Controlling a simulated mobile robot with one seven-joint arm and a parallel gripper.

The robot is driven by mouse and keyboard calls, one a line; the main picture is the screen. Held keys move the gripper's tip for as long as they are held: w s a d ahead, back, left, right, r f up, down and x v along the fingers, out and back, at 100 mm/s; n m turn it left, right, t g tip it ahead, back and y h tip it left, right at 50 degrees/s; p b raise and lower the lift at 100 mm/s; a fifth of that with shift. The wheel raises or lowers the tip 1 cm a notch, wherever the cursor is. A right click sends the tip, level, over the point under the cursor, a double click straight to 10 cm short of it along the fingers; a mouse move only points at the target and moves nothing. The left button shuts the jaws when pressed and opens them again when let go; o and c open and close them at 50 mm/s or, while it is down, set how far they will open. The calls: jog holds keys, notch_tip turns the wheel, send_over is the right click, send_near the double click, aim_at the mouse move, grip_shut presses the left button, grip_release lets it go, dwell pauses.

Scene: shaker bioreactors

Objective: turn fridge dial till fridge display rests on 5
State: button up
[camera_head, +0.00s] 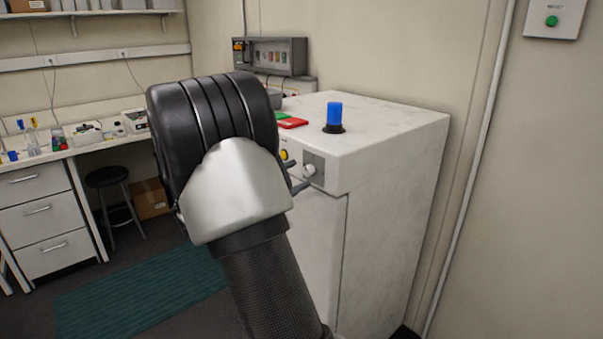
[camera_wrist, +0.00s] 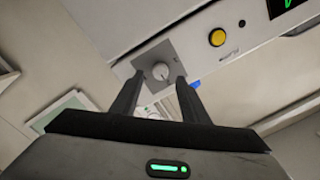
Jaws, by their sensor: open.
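The fridge (camera_head: 395,165) is a white cabinet with controls along its upper front. Its dial (camera_head: 310,170) is a pale round knob on a grey square plate; it also shows in the wrist view (camera_wrist: 161,71). My gripper (camera_wrist: 155,82) is open, with its two dark fingers pointing at the dial, one towards each side of it. I cannot tell whether the fingers touch the knob. In the head view my wrist hides most of the gripper. Part of a dark display with green marks (camera_wrist: 287,5) is cut off at the top right of the wrist view; its number is unreadable.
A yellow button (camera_wrist: 217,38) sits beside the dial. On the fridge top stand a blue cylinder (camera_head: 334,114) and a red flat item (camera_head: 293,123). A bench (camera_head: 95,143), a stool (camera_head: 107,178) and a green mat (camera_head: 140,295) are at left.

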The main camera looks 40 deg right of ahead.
aim_at(306, 171)
jog(key=shift+w+d, duration=0.2)
jog(key=shift+d, duration=1.45)
grip_shut()
jog(key=shift+r+n+p, duration=0.15)
jog(key=shift+n+p, duration=0.15)
jog(key=shift+p, duration=0.25)
jog(key=n+p, duration=0.2)
jog(key=p, duration=0.1)
jog(key=shift+r+n, duration=0.15)
jog(key=shift+n, duration=0.15)
jog(key=n+p, duration=0.3)
jog(key=p, duration=0.1)
jog(key=shift+w+n, duration=0.1)
jog(key=shift+n, duration=0.2)
jog(key=shift+f+n+p, duration=0.2)
jog(key=shift+n+p, duration=0.6)
jog(key=shift+p, duration=0.2)
